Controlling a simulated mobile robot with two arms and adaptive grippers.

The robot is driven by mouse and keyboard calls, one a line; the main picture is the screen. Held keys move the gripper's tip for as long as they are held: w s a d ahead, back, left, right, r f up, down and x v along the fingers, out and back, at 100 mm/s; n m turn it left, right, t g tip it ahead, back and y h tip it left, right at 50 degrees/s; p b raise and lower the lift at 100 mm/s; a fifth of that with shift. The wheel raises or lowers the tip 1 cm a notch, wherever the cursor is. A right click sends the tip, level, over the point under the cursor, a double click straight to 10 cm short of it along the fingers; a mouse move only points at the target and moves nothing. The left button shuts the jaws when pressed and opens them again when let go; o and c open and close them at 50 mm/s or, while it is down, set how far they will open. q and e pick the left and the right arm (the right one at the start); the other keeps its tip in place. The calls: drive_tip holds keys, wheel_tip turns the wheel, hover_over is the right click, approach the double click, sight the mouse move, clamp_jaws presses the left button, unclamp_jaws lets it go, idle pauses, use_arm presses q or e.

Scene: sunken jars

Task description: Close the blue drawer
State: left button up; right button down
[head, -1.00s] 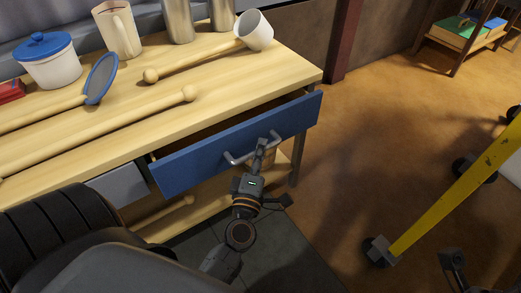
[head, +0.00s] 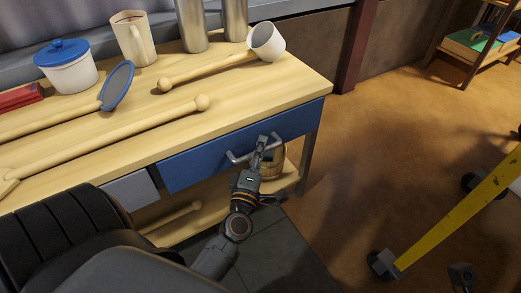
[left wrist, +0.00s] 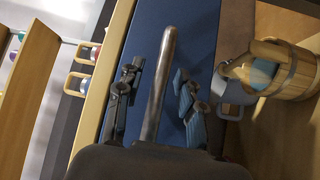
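The blue drawer (head: 200,163) sits under the front edge of the wooden table, its front close against the frame with no interior showing. Its grey bar handle (head: 236,158) also shows in the left wrist view (left wrist: 158,85). My left gripper (head: 264,145) is at the handle's right part. In the left wrist view its fingers (left wrist: 157,97) stand apart on either side of the bar, with gaps visible. A dark part at the bottom right, apparently my right gripper (head: 461,277), is far from the drawer; its fingers are not clear.
A grey drawer (head: 132,190) is left of the blue one. A wooden bucket (head: 271,163) stands below. A yellow bar (head: 455,215) crosses the right floor.

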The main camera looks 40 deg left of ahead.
use_arm(q)
drive_tip(key=v, duration=1.2)
